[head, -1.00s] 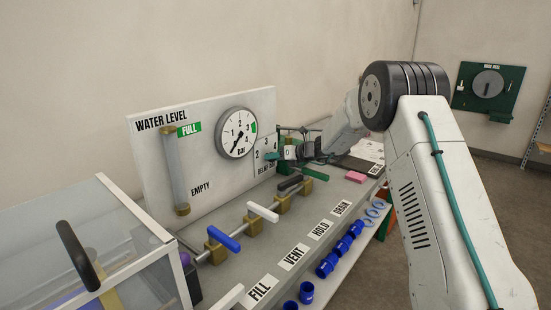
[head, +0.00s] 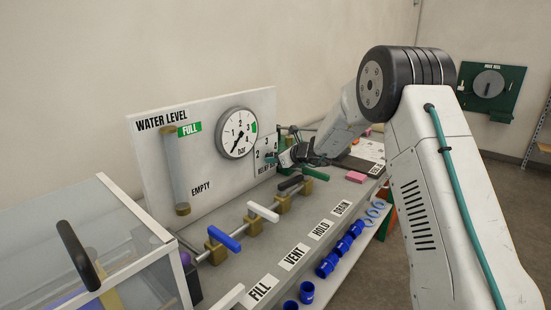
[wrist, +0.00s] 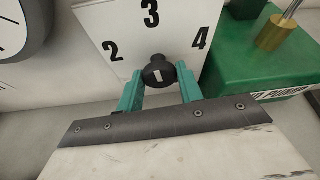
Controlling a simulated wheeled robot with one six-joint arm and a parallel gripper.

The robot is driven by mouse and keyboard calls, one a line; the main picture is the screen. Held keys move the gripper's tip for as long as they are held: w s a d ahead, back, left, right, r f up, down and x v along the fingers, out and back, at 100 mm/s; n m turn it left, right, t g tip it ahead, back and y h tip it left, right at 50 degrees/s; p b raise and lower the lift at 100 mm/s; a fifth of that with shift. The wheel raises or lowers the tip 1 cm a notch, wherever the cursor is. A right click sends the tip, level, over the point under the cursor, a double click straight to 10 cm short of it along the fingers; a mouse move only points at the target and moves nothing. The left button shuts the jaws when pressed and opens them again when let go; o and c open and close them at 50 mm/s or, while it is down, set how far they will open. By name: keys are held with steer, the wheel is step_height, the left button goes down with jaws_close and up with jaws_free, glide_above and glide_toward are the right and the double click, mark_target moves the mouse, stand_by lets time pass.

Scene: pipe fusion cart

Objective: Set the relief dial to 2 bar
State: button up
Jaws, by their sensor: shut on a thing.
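The relief dial is a black round knob (wrist: 157,71) with a small white mark, on a white plate (wrist: 112,20) numbered 2, 3 and 4 in the wrist view. The 2 is left of the knob, the 3 above it, the 4 to the right. I cannot tell which number the mark points to. My gripper (wrist: 160,82) has its teal fingers either side of the knob, shut on it. In the head view my gripper (head: 285,158) is at the numbered plate (head: 263,148) and hides the knob.
A bar gauge (head: 236,133) and a water level tube (head: 175,170) are on the upright panel, left of the dial. Valve levers, one blue (head: 222,239) and one white (head: 262,212), stand in front. A green pump box (wrist: 260,75) is close on the dial's right.

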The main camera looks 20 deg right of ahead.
steer(key=shift+s+a+f+n+t+h, duration=0.1)
steer(key=shift+n+t+h, duration=0.65)
steer(key=shift+n, duration=0.85)
steer(key=shift+s+a+f+n+t+h, duration=0.1)
steer(key=shift+n+t+h, duration=0.6)
steer(key=shift+n, duration=0.9)
steer(key=o, duration=1)
steer(key=shift+r, duration=0.1)
